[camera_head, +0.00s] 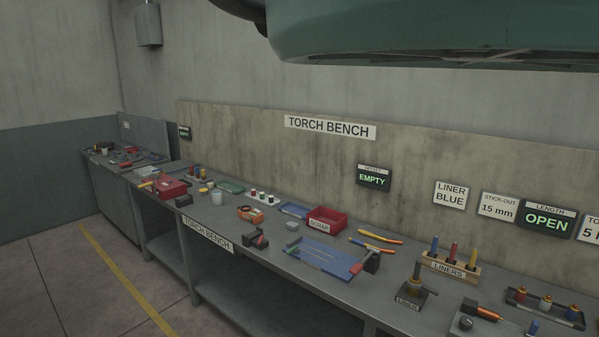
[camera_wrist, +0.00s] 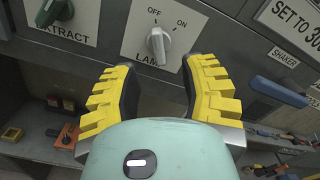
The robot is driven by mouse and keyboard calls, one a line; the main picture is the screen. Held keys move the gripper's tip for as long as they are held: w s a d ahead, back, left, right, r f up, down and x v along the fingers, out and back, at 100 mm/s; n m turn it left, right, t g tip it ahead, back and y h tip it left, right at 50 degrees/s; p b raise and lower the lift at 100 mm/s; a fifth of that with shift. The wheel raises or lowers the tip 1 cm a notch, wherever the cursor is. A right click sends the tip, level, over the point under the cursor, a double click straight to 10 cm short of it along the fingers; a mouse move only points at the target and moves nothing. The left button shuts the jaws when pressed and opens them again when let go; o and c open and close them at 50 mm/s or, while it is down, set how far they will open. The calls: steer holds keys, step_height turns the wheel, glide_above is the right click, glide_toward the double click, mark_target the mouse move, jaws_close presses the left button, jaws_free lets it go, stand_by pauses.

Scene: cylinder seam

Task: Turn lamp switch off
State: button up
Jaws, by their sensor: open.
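The lamp switch (camera_wrist: 158,42) is a grey rotary knob on a white plate (camera_wrist: 184,43) in the wrist view. The plate reads OFF at the upper left, ON at the upper right and LAMP below, partly covered by the knob. The knob's raised grip stands near upright, its upper end closer to OFF than to ON; I cannot tell its exact setting. My gripper (camera_wrist: 158,63) is open, with its yellow-padded fingers to the lower left and lower right of the knob. Nothing is between them, and they appear apart from the knob. The switch does not show in the head view.
Another rotary knob (camera_wrist: 54,12) on an EXTRACT plate (camera_wrist: 85,20) is at left, and a blue handle (camera_wrist: 279,91) by a SHAKER label is at right. The head view shows a long torch bench (camera_head: 318,222) crowded with tools and a red scrap bin (camera_head: 327,219).

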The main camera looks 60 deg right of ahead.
steer(key=shift+s+d, duration=0.15)
steer(key=shift+d, duration=1.1)
steer(key=shift+s+d, duration=0.15)
steer(key=shift+d, duration=1.05)
steer(key=shift+w+f, duration=0.1)
